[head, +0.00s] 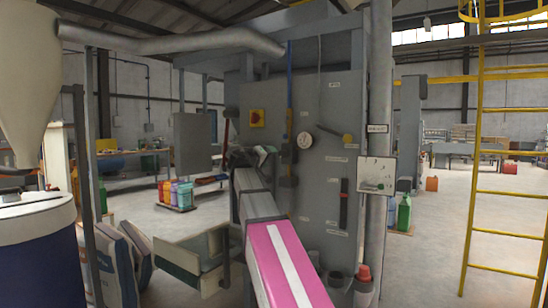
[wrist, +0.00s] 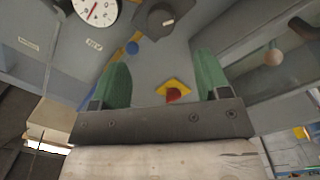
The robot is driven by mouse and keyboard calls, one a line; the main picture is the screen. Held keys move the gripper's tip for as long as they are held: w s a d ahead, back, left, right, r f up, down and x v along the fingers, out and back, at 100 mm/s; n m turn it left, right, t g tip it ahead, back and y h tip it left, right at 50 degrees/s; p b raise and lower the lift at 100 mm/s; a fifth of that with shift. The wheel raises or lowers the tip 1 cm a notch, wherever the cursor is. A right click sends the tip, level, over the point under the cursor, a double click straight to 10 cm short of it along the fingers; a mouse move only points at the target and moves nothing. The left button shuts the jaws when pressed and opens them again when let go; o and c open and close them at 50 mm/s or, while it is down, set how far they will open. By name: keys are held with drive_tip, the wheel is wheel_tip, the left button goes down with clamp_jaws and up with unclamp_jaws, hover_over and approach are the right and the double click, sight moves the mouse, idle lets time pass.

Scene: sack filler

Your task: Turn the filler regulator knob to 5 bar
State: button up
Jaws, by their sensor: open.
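The regulator knob (wrist: 160,18) is dark and round with a pale pointer mark, at the top of the wrist view on the filler's grey panel (head: 328,100). Beside it is a white round gauge (wrist: 97,10) with a red needle; its figures are too small to read. The gauge also shows in the head view (head: 305,141). My gripper (wrist: 161,58) is open and empty, its green fingers apart. The knob appears beyond the fingertips, not between them. In the head view my gripper (head: 262,156) is near the panel, left of the gauge; I cannot make out the knob there.
A yellow plate with a red switch (head: 257,118) is on the panel, also seen between the fingers in the wrist view (wrist: 174,90). A blue line runs down the panel. A grey post (head: 378,120) stands right; a yellow ladder (head: 476,150) is farther right.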

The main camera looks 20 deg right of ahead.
sight(282, 155)
drive_tip(key=x, duration=1)
drive_tip(key=shift+w+d+f, duration=0.15)
drive_tip(key=shift+w+d, duration=0.05)
drive_tip(key=shift+w, duration=0.05)
drive_tip(key=c, duration=0.9)
